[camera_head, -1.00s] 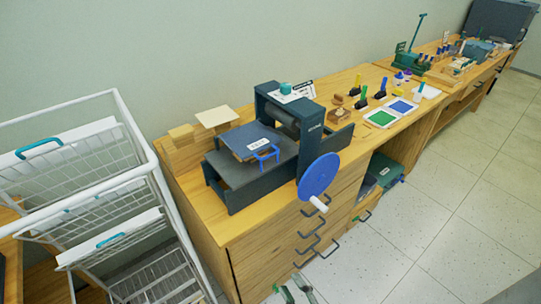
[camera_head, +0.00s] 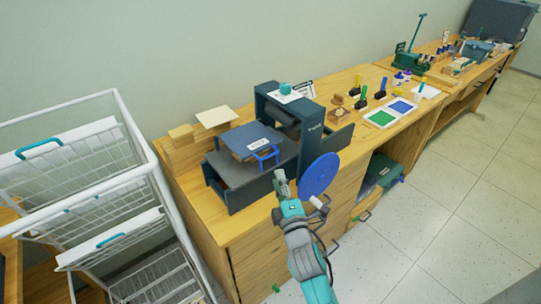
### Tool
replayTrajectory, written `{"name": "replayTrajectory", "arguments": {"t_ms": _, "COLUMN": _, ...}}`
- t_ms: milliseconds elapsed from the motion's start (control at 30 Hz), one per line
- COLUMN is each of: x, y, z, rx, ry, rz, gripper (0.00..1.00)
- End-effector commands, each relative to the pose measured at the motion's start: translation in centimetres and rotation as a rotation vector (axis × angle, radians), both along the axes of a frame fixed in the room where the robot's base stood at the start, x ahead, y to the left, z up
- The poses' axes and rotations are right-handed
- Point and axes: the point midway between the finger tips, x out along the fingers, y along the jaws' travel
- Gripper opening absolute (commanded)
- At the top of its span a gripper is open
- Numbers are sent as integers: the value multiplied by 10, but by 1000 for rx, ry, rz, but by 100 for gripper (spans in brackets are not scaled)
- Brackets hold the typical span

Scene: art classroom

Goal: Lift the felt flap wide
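A small printing press (camera_head: 232,183) with a dark bed stands on the near end of the wooden counter. A dark blue-grey felt flap (camera_head: 247,137) with a white label lies on the bed, over a tan board. A blue loop handle (camera_head: 267,154) sticks up at its front right edge. My gripper (camera_head: 280,178) is in front of the press bed, just below and right of the blue handle in the picture, apart from it as far as I can see. Its fingers are small here, and their opening is unclear.
A blue crank wheel (camera_head: 319,174) with a white knob is close right of my gripper. The roller frame (camera_head: 285,108) stands behind the bed. A white wire rack (camera_head: 133,135) is at left. Ink pads (camera_head: 381,118) and tools lie farther along the counter.

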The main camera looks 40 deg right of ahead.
Motion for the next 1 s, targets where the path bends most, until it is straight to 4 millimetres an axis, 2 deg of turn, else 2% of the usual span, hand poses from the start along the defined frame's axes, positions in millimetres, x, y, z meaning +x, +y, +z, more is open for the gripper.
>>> {"name": "replayTrajectory", "arguments": {"t_ms": 400, "x": 58, "y": -22, "z": 11, "rx": 3, "ry": -3, "rz": 2, "gripper": 35}}
{"name": "replayTrajectory", "arguments": {"t_ms": 600, "x": 81, "y": -31, "z": 14, "rx": 4, "ry": -1, "rz": 2, "gripper": 35}}
{"name": "replayTrajectory", "arguments": {"t_ms": 800, "x": 91, "y": -35, "z": 16, "rx": 4, "ry": 0, "rz": 2, "gripper": 35}}
{"name": "replayTrajectory", "arguments": {"t_ms": 1000, "x": 92, "y": -35, "z": 16, "rx": 4, "ry": 0, "rz": 2, "gripper": 35}}
